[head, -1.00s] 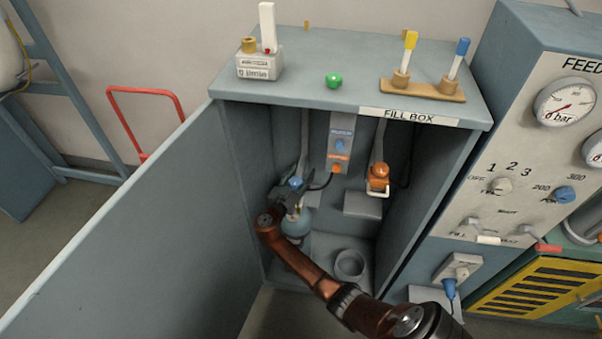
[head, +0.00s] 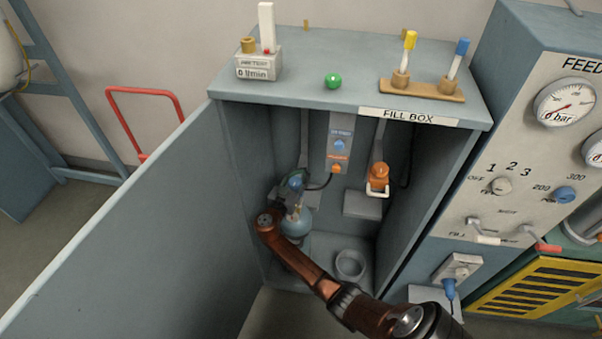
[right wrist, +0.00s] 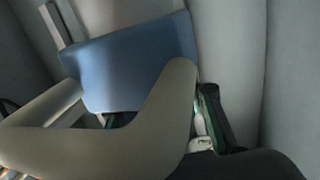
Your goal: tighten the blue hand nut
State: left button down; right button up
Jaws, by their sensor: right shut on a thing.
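The blue hand nut (head: 295,183) is inside the open fill box, above a blue-grey cylinder (head: 296,223) with a small brass-coloured part near its top. My right gripper (head: 291,191) reaches in from the lower right and is shut on the nut. In the right wrist view the nut (right wrist: 135,62) is a broad blue body, and a grey finger crosses in front of its lower part. The contact on the nut's far side is hidden. My left gripper is not in view.
The box door (head: 110,240) stands open at the left. An orange fitting (head: 378,177) hangs on the right of the back wall. An empty round holder (head: 350,264) sits on the box floor beside the cylinder. The feed panel (head: 520,150) stands close on the right.

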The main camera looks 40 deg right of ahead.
jog(key=shift+a+f+n+t+y, duration=0.2)
jog(key=shift+a+n+t+y, duration=0.1)
jog(key=shift+a+t, duration=0.1)
grip_shut()
